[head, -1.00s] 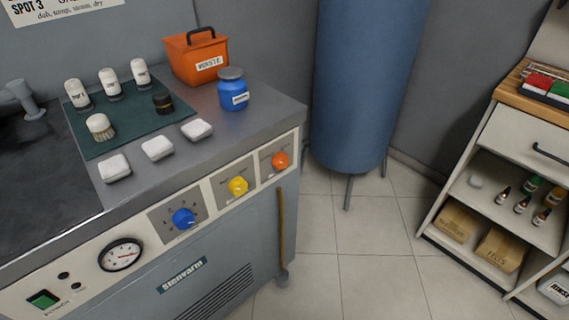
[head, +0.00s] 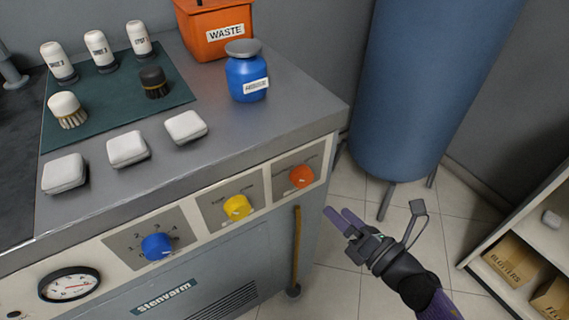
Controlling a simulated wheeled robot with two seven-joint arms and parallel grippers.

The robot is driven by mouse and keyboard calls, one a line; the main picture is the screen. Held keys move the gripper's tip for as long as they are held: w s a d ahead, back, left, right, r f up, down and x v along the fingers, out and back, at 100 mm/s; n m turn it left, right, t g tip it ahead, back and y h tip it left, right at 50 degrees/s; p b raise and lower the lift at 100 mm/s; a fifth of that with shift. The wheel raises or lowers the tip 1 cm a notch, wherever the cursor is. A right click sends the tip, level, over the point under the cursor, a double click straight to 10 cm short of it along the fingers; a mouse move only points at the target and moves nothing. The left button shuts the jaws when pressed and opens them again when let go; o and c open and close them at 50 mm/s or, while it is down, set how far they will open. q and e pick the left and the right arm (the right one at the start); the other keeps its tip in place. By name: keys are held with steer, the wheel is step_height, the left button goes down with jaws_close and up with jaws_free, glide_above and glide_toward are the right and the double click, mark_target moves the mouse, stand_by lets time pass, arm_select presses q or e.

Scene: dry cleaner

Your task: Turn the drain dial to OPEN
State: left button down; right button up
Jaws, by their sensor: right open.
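Three dials sit on the front panel of the steel machine: a blue dial (head: 157,246) over a numbered scale, a yellow dial (head: 237,207), and an orange dial (head: 302,176) at the right end. The lettering around the yellow and orange dials is too small to read, so I cannot tell which is the drain dial. My right gripper (head: 338,219) is open and empty, its purple fingers pointing left, below and to the right of the orange dial and apart from it. My left gripper is not in view.
On the machine top (head: 235,150) stand an orange waste bin (head: 203,43), a blue jar (head: 246,82), white pads (head: 128,149), brushes and bottles. A yellow rod (head: 297,247) hangs below the orange dial. A blue tank (head: 420,90) stands behind; a shelf unit (head: 490,290) is at right.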

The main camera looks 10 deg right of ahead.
mark_target(306, 182)
steer(key=x, duration=0.6)
steer(key=b+x, duration=0.1)
steer(key=x, duration=0.2)
steer(key=shift+w+a+r, duration=0.15)
steer(key=shift+a+r, duration=0.2)
steer(key=shift+r, duration=0.05)
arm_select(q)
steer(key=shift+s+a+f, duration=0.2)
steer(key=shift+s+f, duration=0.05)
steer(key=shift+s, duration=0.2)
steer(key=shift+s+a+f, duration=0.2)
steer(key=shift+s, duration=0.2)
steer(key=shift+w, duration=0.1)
arm_select(e)
steer(key=c, duration=1.3)
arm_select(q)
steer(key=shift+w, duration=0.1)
